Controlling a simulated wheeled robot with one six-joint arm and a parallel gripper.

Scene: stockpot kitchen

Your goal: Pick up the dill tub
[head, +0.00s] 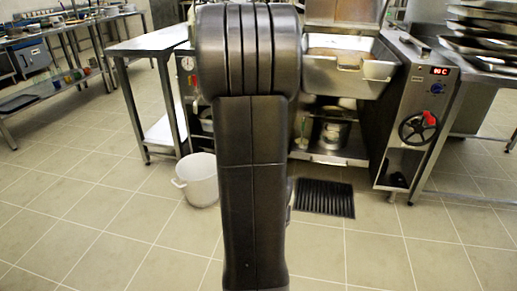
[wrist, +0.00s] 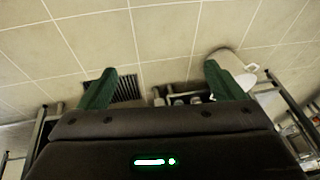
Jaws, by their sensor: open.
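I cannot make out the dill tub in either view. Small coloured items (head: 70,77) stand on the lower shelf of the table at the far left in the head view, too small to identify. My gripper (wrist: 158,84) shows in the wrist view with its two green fingers wide apart and nothing between them. In the head view my arm fills the middle and hides what lies behind it; my gripper does not show there.
A white pot (head: 200,181) stands on the tiled floor, left of a black floor grate (head: 325,198). Behind are a steel table (head: 150,42), a tilting pan (head: 343,75) and its control panel (head: 420,100). Stacked trays (head: 485,45) are at right. The front floor is clear.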

